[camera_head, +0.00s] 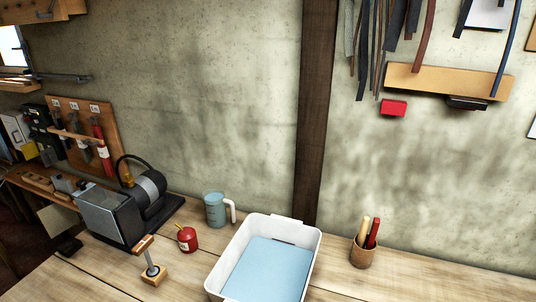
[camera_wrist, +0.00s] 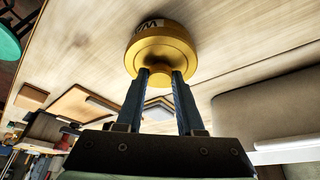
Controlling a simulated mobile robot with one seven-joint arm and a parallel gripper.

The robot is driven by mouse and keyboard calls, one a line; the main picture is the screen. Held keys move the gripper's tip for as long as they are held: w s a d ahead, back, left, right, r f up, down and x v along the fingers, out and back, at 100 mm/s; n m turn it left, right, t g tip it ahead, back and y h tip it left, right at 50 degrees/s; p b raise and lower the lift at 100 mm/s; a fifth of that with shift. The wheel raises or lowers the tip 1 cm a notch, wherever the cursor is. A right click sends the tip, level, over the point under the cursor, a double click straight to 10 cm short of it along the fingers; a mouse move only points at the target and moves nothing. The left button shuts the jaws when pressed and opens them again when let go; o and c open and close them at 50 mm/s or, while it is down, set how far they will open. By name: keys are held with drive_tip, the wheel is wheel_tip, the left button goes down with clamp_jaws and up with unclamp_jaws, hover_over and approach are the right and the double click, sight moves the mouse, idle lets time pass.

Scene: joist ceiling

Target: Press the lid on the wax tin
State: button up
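The wax tin (camera_wrist: 150,27) shows in the wrist view at the top, standing on a pale wooden surface, with part of a lettered label visible. Its round gold lid (camera_wrist: 163,50) faces the camera, with a small knob in the middle. Lid and tin are in line; I cannot tell whether the lid is fully seated. The two dark blue fingers of my gripper (camera_wrist: 160,78) are on either side of the knob and appear closed on it. The head view shows neither my gripper nor the tin.
In the head view, a white tub (camera_head: 312,250) with a blue inside stands on the bench. Near it are a blue-grey mug (camera_head: 215,210), a red can (camera_head: 187,239), a bench grinder (camera_head: 112,216) and a wooden tool cup (camera_head: 362,254). The wooden surface around the tin is mostly clear.

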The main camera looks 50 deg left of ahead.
drive_tip(key=o, duration=0.6)
drive_tip(key=shift+c, duration=0.2)
drive_tip(key=w+d+p+v, duration=0.1)
drive_tip(key=p+v, duration=0.2)
drive_tip(key=v, duration=1.3)
drive_tip(key=shift+w+a+r, duration=0.2)
drive_tip(key=shift+a+r, duration=0.2)
drive_tip(key=shift+r, duration=0.25)
